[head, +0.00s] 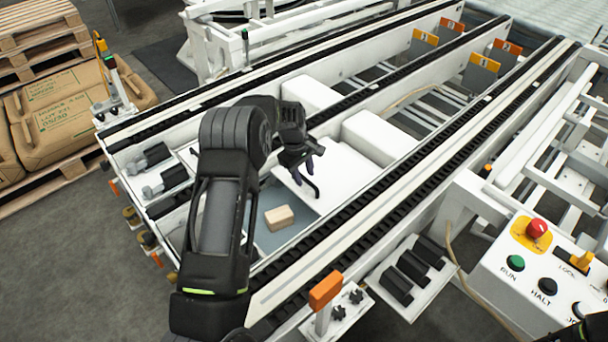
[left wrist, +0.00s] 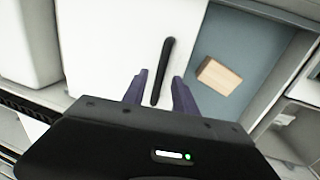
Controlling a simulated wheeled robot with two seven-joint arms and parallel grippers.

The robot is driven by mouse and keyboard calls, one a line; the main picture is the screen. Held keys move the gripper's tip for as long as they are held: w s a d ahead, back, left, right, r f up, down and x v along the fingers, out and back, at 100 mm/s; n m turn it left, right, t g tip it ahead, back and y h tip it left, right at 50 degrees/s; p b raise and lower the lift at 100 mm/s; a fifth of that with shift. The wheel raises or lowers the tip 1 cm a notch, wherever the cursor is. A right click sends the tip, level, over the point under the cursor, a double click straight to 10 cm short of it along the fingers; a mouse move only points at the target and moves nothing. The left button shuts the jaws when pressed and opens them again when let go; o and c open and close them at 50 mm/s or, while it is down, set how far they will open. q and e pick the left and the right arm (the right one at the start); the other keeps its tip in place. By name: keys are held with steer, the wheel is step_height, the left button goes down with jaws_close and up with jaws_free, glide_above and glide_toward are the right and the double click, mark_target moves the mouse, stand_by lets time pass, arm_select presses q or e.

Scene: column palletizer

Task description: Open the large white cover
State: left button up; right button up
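The large white cover (head: 340,172) is a flat panel between the conveyor rails, in the middle of the head view. It also fills the upper middle of the left wrist view (left wrist: 105,40). A slim black bar handle (left wrist: 162,70) stands out on the cover near its right edge. My left gripper (left wrist: 160,92) is open, its two purple fingers on either side of the handle's near end, with a gap visible on each side. In the head view the left gripper (head: 306,172) is over the cover's near-left edge.
A small wooden block (head: 279,217) lies on the blue-grey floor beside the cover. White boxy housings (head: 384,138) flank the cover. Black-topped rails (head: 395,178) run along both sides. A control panel (head: 540,270) with a red button is at right. Sacks (head: 60,112) on pallets are at left.

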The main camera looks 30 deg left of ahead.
arm_select(q)
step_height(320, 180, up, 7)
steer(key=s, duration=0.1)
steer(key=shift+s+a, duration=0.2)
steer(key=shift+p, duration=0.3)
